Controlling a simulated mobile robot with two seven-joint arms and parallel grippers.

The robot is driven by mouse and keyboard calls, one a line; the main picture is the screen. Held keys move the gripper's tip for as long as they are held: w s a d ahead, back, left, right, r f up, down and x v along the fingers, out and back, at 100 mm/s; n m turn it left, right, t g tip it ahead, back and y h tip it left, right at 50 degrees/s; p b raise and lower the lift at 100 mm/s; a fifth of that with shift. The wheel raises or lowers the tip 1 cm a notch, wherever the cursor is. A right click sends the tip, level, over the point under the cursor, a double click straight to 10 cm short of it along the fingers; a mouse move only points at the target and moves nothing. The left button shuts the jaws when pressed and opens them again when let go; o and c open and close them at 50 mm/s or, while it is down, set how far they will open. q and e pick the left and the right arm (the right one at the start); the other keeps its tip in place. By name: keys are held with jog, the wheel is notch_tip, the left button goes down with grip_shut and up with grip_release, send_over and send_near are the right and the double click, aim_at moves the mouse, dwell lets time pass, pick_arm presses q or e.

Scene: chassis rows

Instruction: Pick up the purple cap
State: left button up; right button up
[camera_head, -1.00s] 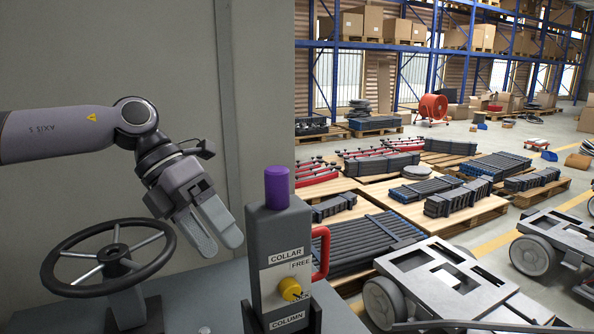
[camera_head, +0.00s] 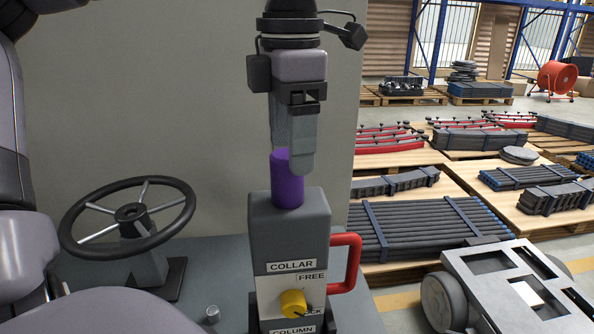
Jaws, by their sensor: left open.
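The purple cap (camera_head: 287,185) stands upright on top of the grey column block (camera_head: 288,228), whose labels read COLLAR, FREE and COLUMN. My left gripper (camera_head: 293,160) points straight down over the cap. Its fingers are open, and the nearer finger overlaps the cap's upper right side in the picture. The farther finger is mostly hidden, so I cannot tell whether either one touches the cap. My right gripper is not in view.
A red handle (camera_head: 352,262) sticks out from the block's right side, and a yellow knob (camera_head: 293,303) sits on its front. A black handwheel (camera_head: 128,218) stands to the left. A small metal piece (camera_head: 212,313) lies on the bench. Pallets of bars and wheeled chassis lie beyond.

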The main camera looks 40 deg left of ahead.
aim_at(289, 179)
pick_arm(q)
jog(key=f, duration=0.5)
jog(key=shift+s+f, duration=0.25)
jog(key=shift+f, duration=0.15)
jog(key=c, duration=1.1)
